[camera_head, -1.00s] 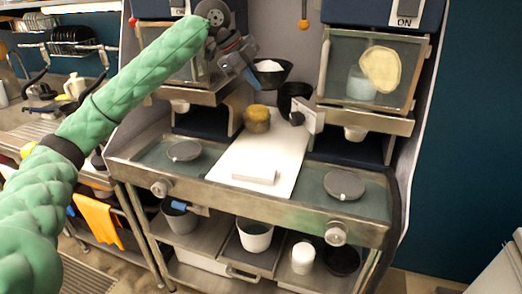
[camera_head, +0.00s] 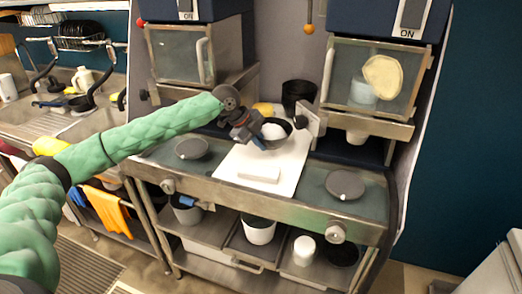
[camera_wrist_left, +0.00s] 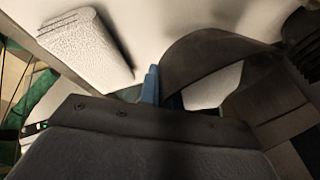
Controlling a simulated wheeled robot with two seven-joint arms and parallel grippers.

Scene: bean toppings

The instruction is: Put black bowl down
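The black bowl (camera_head: 286,140) has white contents (camera_head: 273,131) and is just above or on the white board (camera_head: 231,167); I cannot tell whether it touches. My left gripper (camera_head: 257,140) is shut on the bowl's near left rim. In the left wrist view the dark bowl (camera_wrist_left: 205,62) is seen close up beside the blue fingertips (camera_wrist_left: 150,88), over a pale surface. My right gripper is not in view.
A white block (camera_head: 259,173) lies at the front of the board. A yellow-brown item (camera_head: 263,108), a black container (camera_head: 298,94) and a grey-handled dark item (camera_head: 308,120) stand behind the bowl. Round grey lids (camera_head: 345,184) flank the board.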

